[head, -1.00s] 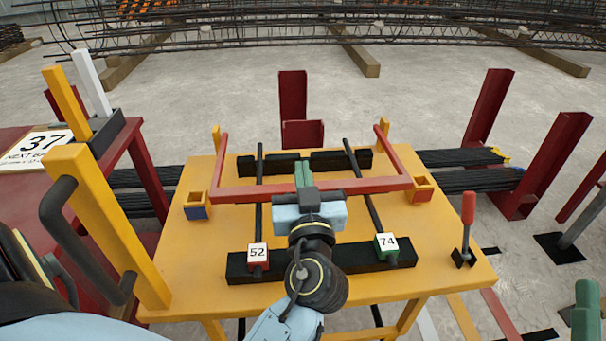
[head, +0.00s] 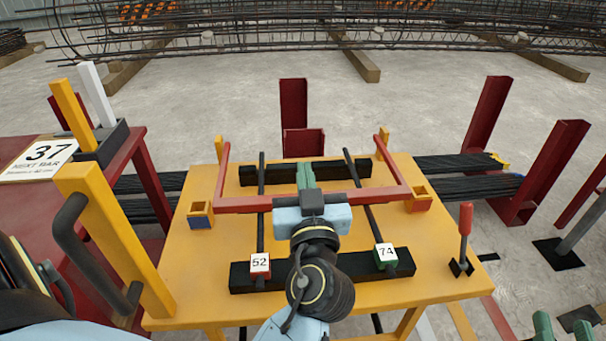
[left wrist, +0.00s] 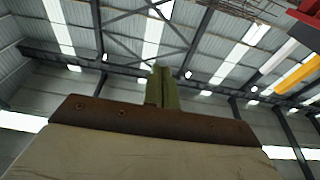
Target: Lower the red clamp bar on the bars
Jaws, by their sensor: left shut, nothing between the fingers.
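The red clamp bar (head: 240,205) spans the yellow table (head: 220,235) crosswise, over two dark bars (head: 262,230) (head: 374,228). Its side arms run back to yellow posts. I cannot tell whether it touches the bars. My left gripper (head: 305,176) is shut and empty, its green fingers over the middle of the clamp bar; contact is unclear. The wrist hides part of the table. The left wrist view shows the closed fingers (left wrist: 162,88) against the ceiling. My right gripper (head: 563,328) shows only as two green fingers, apart, at the lower right edge.
Black notched blocks lie at the front (head: 340,270) and back of the table. Square yellow sockets (head: 200,215) (head: 419,199) stand near the clamp bar's ends. A red-handled lever (head: 465,220) stands at right. A red table (head: 100,150) and yellow posts are at left.

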